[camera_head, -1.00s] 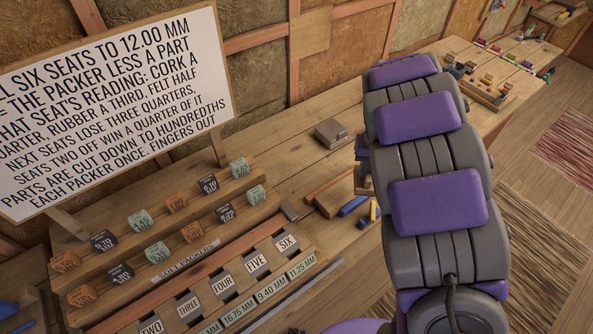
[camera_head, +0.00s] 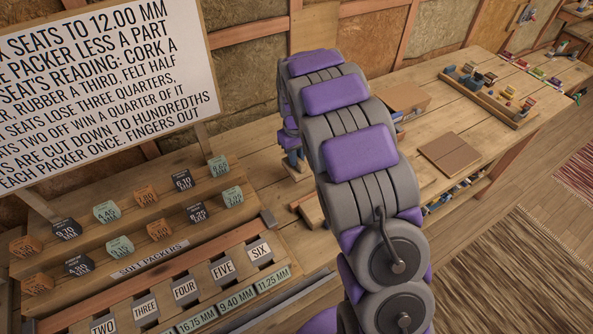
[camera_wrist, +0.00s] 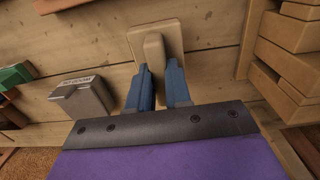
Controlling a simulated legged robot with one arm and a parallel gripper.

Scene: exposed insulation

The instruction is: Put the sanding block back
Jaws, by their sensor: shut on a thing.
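In the wrist view, my gripper (camera_wrist: 158,67) has its two blue fingers shut on the raised grip of a pale tan block (camera_wrist: 174,34), which looks like the sanding block. The block is over or on the wooden bench; I cannot tell if it touches. In the head view, a blue part of my gripper (camera_head: 293,164) shows low by the bench at the left of my arm. My arm hides the block there. No marked place for the block is clear.
A grey block with a label (camera_wrist: 84,97) lies left of my gripper. Wooden pieces (camera_wrist: 287,35) stand at right. In the head view, a packer rack (camera_head: 150,262) and sign (camera_head: 100,80) fill the left. A brown panel (camera_head: 450,157) and a tool tray (camera_head: 490,98) lie right.

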